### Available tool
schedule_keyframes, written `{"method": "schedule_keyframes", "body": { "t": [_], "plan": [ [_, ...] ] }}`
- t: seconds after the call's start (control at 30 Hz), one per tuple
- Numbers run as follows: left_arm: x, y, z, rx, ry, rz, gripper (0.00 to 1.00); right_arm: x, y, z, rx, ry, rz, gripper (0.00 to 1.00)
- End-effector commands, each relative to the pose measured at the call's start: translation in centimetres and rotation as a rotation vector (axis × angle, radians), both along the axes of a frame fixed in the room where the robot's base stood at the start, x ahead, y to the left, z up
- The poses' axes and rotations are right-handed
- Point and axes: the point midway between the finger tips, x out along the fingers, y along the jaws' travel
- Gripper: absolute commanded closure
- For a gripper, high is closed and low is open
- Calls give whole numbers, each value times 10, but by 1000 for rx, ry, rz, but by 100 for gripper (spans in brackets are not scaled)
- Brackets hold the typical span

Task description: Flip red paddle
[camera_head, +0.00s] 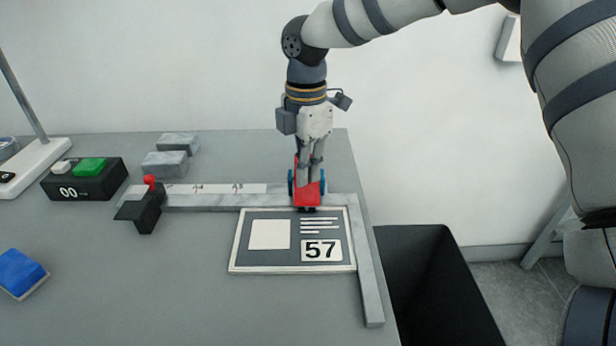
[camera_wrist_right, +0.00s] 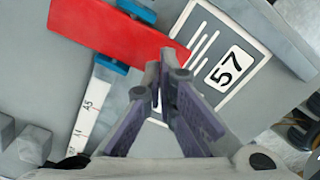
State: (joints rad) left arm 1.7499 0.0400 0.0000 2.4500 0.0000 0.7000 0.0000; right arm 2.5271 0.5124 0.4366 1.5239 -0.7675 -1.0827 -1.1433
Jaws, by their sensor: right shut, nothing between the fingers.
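The red paddle (camera_head: 308,194) is at the back right of the table, on the grey L-shaped rail, with blue parts at its sides. In the right wrist view the red paddle (camera_wrist_right: 118,32) is a flat bar with blue pieces (camera_wrist_right: 112,64) along it. My right gripper (camera_head: 309,168) points down at the red paddle and covers part of it. In the wrist view its fingertips (camera_wrist_right: 168,66) are together, close to the paddle's right end, with nothing between them. I cannot tell whether they touch it. My left gripper is not in view.
A framed card marked 57 (camera_head: 270,263) lies inside the rail (camera_head: 368,270). A black stop with a red knob (camera_head: 147,212) sits at the rail's left end. A black box with a green button (camera_head: 84,181), grey blocks (camera_head: 165,165) and a blue pad (camera_head: 21,272) stand left. A black bin (camera_head: 435,285) is right.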

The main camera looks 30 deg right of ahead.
Motion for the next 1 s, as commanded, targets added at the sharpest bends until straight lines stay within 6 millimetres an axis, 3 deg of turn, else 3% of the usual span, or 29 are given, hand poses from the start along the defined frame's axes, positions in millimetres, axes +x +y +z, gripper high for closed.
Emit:
{"method": "schedule_keyframes", "body": {
  "t": [0.03, 0.4, 1.0],
  "plan": [
    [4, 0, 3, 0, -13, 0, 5, 1, 0, 10, 0, -10, -1, 100],
    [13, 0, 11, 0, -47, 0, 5, 0, 0, 46, -1, -6, -1, 100],
    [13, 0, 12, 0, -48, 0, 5, 0, 0, 48, 0, 0, 0, 100]
  ]
}}
